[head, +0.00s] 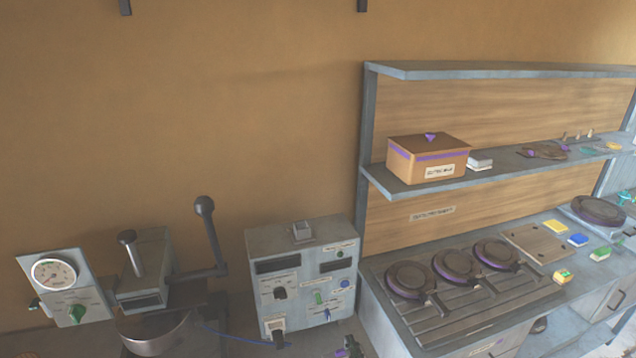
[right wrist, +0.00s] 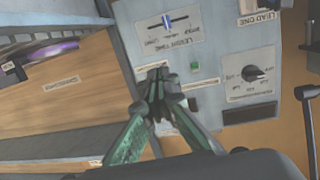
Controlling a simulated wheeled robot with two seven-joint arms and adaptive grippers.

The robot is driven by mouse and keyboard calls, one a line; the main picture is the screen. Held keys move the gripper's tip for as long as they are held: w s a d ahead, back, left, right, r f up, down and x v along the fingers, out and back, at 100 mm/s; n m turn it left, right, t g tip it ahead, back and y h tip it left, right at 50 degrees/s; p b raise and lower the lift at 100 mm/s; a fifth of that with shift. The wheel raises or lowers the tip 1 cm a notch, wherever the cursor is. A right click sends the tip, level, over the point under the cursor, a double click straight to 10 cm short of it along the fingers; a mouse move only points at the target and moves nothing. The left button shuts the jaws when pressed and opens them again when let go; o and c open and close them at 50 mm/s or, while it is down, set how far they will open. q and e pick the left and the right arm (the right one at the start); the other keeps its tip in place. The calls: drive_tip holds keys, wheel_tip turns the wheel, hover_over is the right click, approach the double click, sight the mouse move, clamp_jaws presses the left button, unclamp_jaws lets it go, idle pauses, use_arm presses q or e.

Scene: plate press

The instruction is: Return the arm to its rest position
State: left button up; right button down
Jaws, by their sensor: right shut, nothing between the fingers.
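My right gripper (head: 350,346) shows only in part at the bottom edge of the head view, in front of the control box. In the right wrist view my right gripper (right wrist: 158,76) is shut and empty, its green-sided fingers meeting before a grey panel (right wrist: 215,65). That panel carries a slider, a small green button and a black knob. My left gripper is not in view. The grey control box (head: 302,262) with knobs and labels stands left of the shelf unit in the head view.
A press with a black-knobbed lever (head: 208,235) and a dial gauge panel (head: 62,285) stand at the left. The shelf (head: 480,70) rises behind a counter with several round dark plates (head: 410,279). A lidded box (head: 428,158) sits on the lower shelf. A blue cable runs low near the control box.

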drive_tip(key=s+d+f+m+g+h, duration=0.1)
drive_tip(key=s+d+f+g+h, duration=0.15)
drive_tip(key=s+d+f, duration=0.45)
drive_tip(key=s+d+f+m+g+h, duration=0.25)
drive_tip(key=s+d+f, duration=0.35)
drive_tip(key=d, duration=0.4)
drive_tip(key=s+d+f+n+g, duration=0.1)
drive_tip(key=s+d+f+g, duration=0.15)
drive_tip(key=s, duration=0.55)
drive_tip(key=s+d+f+g, duration=0.1)
drive_tip(key=s+d+g, duration=0.2)
drive_tip(key=s, duration=0.6)
drive_tip(key=s+d+f+n+g, duration=0.1)
drive_tip(key=s+d+f+g, duration=0.15)
drive_tip(key=s, duration=0.55)
wheel_tip(320, 180, down, 29)
drive_tip(key=s+g+y, duration=0.1)
drive_tip(key=s, duration=0.1)
drive_tip(key=s+f+g, duration=0.1)
drive_tip(key=s+f, duration=1.6)
drive_tip(key=s, duration=0.2)
drive_tip(key=shift+a+f+n, duration=0.15)
drive_tip(key=shift+a+n, duration=0.2)
drive_tip(key=shift+a, duration=0.1)
